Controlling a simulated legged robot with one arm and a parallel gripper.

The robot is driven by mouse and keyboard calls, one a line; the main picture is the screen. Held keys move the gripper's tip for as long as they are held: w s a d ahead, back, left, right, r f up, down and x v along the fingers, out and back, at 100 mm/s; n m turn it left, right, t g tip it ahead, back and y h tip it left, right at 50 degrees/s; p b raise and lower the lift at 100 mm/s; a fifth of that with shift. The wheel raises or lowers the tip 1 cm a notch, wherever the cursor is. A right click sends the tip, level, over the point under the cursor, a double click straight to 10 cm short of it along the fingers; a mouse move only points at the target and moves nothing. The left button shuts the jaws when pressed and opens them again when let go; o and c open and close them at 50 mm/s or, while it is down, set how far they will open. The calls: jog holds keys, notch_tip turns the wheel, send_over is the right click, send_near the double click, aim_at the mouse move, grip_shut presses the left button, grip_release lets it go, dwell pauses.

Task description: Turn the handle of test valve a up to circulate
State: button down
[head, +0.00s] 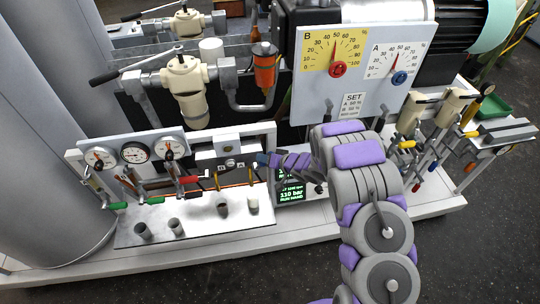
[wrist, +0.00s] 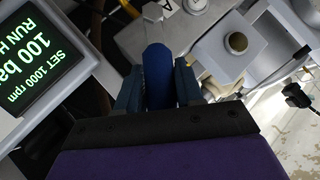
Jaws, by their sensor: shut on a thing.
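My gripper (head: 268,160) reaches left across the front of the white valve panel, near its small A and B labels. In the wrist view my gripper (wrist: 159,82) has a dark finger on each side of a blue handle (wrist: 158,65) and is shut on it. The handle points toward the palm. I take it for the handle of test valve a; its valve body and any circulate mark are not readable. In the head view the handle is mostly hidden by my gripper.
A green-lit display (head: 291,193) sits just below my wrist; it also shows in the wrist view (wrist: 40,60). Left are three gauges (head: 133,152) and several coloured levers. Below are several short pegs (head: 223,207) on the white plate. A dial board (head: 352,65) stands behind my arm.

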jog(key=shift+s+a+r+n+h, duration=0.2)
jog(key=shift+a+n+h, duration=0.15)
jog(key=shift+a+h, duration=0.2)
jog(key=shift+s+a+r+n+h, duration=0.2)
jog(key=shift+a+n+h, duration=0.2)
jog(key=shift+h, duration=0.15)
jog(key=a+h+b, duration=0.1)
jog(key=b, duration=0.1)
jog(key=a+n+h+b, duration=0.1)
jog(key=h+b, duration=0.1)
jog(key=shift+s+a+r+n+t, duration=0.1)
jog(key=shift+s+a+n+t, duration=0.05)
jog(key=shift+s+n+t, duration=0.15)
jog(key=shift+h, duration=0.3)
jog(key=c, duration=1.1)
grip_release()
jog(key=shift+c, duration=0.2)
jog(key=shift+o, duration=1.4)
jog(key=shift+a, duration=0.15)
jog(key=shift+o, duration=0.3)
jog(key=shift+a, duration=0.1)
jog(key=shift+r, duration=0.1)
